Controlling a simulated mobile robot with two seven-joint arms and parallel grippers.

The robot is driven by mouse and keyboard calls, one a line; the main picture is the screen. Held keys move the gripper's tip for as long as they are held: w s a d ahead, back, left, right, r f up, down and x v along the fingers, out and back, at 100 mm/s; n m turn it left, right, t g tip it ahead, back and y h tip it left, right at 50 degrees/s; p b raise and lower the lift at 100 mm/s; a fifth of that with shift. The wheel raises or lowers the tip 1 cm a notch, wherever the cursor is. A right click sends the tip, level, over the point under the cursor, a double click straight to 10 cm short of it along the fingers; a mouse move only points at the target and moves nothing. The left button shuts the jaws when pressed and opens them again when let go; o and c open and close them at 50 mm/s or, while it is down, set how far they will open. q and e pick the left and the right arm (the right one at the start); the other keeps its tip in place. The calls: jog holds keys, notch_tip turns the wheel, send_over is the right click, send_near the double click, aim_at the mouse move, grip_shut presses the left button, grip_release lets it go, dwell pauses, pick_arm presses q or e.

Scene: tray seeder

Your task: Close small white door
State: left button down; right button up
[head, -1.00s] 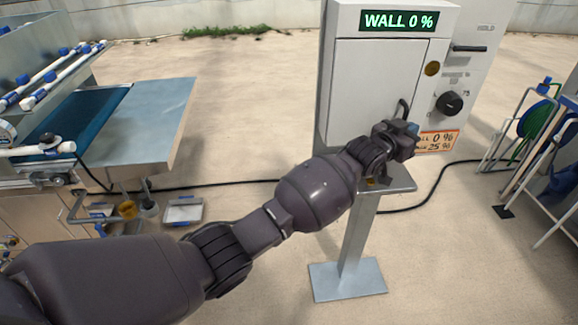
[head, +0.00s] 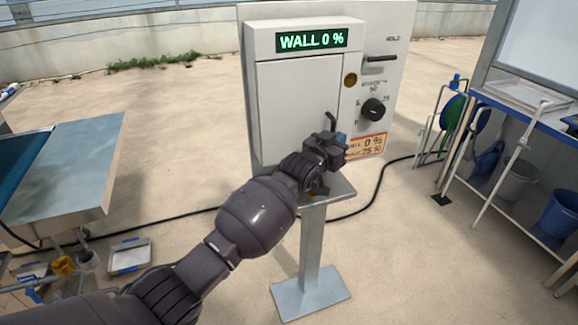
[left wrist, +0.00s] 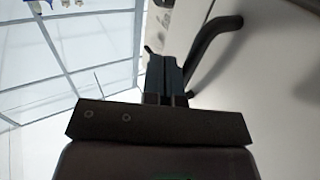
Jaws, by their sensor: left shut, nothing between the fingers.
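The small white door (head: 298,105) is on the front of a white control box on a post, under a green "WALL 0 %" display. It looks flush with the box, but I cannot tell if it is fully shut. Its dark curved handle (head: 331,122) is at the door's right side and also shows in the left wrist view (left wrist: 208,45). My left gripper (head: 341,140) is at the door's lower right, just below the handle. In the left wrist view its fingers (left wrist: 164,72) are together and empty, beside the handle. My right gripper is not in view.
A black knob (head: 373,109) and a lever (head: 381,58) are on the panel right of the door. A small shelf (head: 340,189) juts out below the box. A metal table (head: 75,165) stands left, a blue-framed rack (head: 520,120) right. A black cable crosses the floor.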

pick_arm(q)
jog(key=shift+s+a+r+t, duration=0.5)
jog(key=shift+s+a+r, duration=1.1)
jog(key=shift+s+a, duration=2.4)
jog(key=s+a+f+n+t+y, duration=0.1)
jog(key=s+a+f+y, duration=0.15)
jog(key=a, duration=0.25)
jog(key=s+a+f+n+t+y, duration=0.1)
jog(key=a+f, duration=0.3)
jog(key=a, duration=0.2)
jog(key=s+a+f+n+g+y, duration=0.2)
jog(key=s+a+f+y, duration=0.2)
jog(key=s+a+f, duration=0.6)
jog(key=s+a+f+n+g+y, duration=0.2)
jog(key=s+a+f, duration=0.9)
jog(key=s, duration=0.7)
notch_tip(320, 180, down, 3)
jog(key=shift+a+f+n+g+y, duration=0.1)
jog(key=shift+a+n+g+y, duration=0.25)
jog(key=shift+y, duration=0.6)
jog(key=shift+d, duration=0.1)
